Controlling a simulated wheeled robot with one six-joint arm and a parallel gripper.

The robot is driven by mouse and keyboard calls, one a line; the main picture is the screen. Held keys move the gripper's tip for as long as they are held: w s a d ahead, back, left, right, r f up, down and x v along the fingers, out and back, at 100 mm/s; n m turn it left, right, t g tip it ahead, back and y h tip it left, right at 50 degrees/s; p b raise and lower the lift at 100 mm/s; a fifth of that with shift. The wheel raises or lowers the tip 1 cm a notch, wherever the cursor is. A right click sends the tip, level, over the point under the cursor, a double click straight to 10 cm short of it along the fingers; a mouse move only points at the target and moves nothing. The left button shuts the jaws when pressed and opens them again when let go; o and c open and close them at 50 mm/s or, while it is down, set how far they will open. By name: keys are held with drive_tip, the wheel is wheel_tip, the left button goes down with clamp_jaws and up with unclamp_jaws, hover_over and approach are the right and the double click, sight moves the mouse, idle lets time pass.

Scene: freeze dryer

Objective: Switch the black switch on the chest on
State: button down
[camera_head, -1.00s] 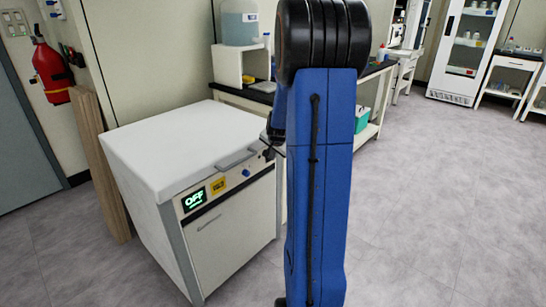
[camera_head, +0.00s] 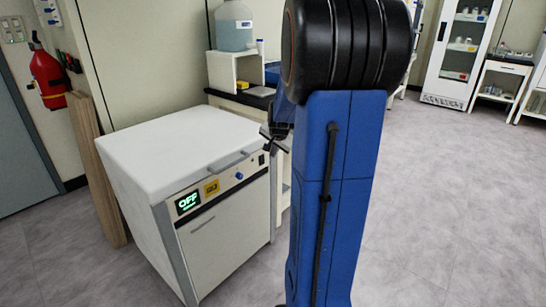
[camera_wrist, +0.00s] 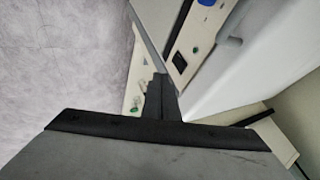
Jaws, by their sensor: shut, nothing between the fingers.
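The white chest (camera_head: 180,145) stands at the left, its front panel facing right and toward me. Its display (camera_head: 188,202) reads "OFF" in green. The small black switch (camera_head: 261,159) sits at the right end of the panel, past a blue knob (camera_head: 239,176). In the wrist view the black switch (camera_wrist: 180,60) is on the panel, a little above and right of my fingertips. My gripper (camera_head: 270,139) is shut and empty, just above and right of the switch in the head view, and looks apart from it. The switch's position is too small to tell.
A grey handle (camera_head: 228,161) juts out at the lid's front edge, near the switch. A bench (camera_head: 240,98) with a white stand and a water bottle is behind the chest. Wooden boards (camera_head: 97,170) lean at its left. The floor at right is clear.

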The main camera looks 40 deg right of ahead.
sight(262, 160)
drive_tip(key=shift+s+a+r, duration=0.2)
drive_tip(key=shift+s+r, duration=0.15)
drive_tip(key=shift+r, duration=0.25)
drive_tip(key=shift+s+f, duration=0.2)
drive_tip(key=shift+f, duration=0.5)
drive_tip(key=w+d+f, duration=0.3)
drive_tip(key=w+f, duration=0.5)
drive_tip(key=shift+w+f, duration=0.35)
